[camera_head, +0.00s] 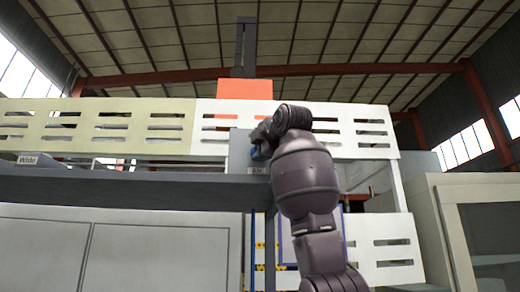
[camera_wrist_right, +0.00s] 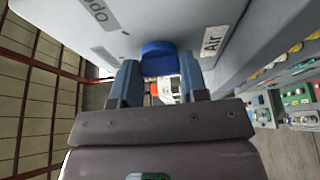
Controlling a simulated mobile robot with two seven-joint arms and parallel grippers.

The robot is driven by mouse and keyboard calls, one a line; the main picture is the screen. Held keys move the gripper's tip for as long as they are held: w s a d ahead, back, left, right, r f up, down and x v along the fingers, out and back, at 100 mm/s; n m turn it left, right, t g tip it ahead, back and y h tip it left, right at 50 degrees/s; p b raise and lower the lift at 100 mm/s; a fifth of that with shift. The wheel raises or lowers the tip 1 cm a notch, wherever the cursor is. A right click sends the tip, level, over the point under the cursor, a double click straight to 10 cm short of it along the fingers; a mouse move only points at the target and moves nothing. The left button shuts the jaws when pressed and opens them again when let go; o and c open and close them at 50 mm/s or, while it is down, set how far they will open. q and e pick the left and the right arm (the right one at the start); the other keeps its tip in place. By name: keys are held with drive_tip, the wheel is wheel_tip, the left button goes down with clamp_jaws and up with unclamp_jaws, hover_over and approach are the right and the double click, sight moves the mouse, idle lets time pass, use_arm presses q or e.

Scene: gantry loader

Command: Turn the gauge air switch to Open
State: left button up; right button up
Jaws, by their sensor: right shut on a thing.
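The gauge air switch is a round blue knob (camera_wrist_right: 158,58) on a light grey panel (camera_wrist_right: 190,18), beside a label reading "Air" (camera_wrist_right: 213,40). In the right wrist view my right gripper (camera_wrist_right: 158,80) has one finger on each side of the knob and is shut on it. In the head view my right gripper (camera_head: 262,138) is at a grey box (camera_head: 239,150), with a bit of the blue knob (camera_head: 257,153) showing below it. My wrist hides most of the knob there. I cannot tell which setting the knob points to. My left gripper is not in view.
A long grey beam (camera_head: 140,186) runs left of my right arm, below a slotted white guard (camera_head: 350,130). A label reading "Wide" (camera_head: 28,160) is at far left. A glass-fronted cabinet (camera_head: 450,215) stands at right. The wrist view shows panels with coloured buttons (camera_wrist_right: 297,95).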

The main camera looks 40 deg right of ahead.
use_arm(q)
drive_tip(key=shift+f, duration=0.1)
use_arm(e)
drive_tip(key=shift+m, duration=0.3)
use_arm(q)
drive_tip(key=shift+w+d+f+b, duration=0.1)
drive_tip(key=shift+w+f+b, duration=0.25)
drive_tip(key=shift+b, duration=0.4)
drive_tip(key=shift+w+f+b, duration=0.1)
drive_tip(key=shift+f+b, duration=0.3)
drive_tip(key=shift+b, duration=0.3)
use_arm(e)
drive_tip(key=shift+a+f+m+t+h, duration=0.1)
drive_tip(key=shift+m+t+h, duration=0.5)
drive_tip(key=shift+m, duration=1.55)
drive_tip(key=shift+f+m+t+h, duration=0.1)
drive_tip(key=shift+m+t+h, duration=0.5)
drive_tip(key=shift+m, duration=1.5)
drive_tip(key=shift+a+f+m+t+h, duration=0.15)
drive_tip(key=shift+m+h, duration=0.75)
drive_tip(key=shift+m, duration=1.25)
drive_tip(key=shift+d+m+h, duration=0.1)
drive_tip(key=shift+m+h, duration=0.2)
drive_tip(key=o, duration=0.9)
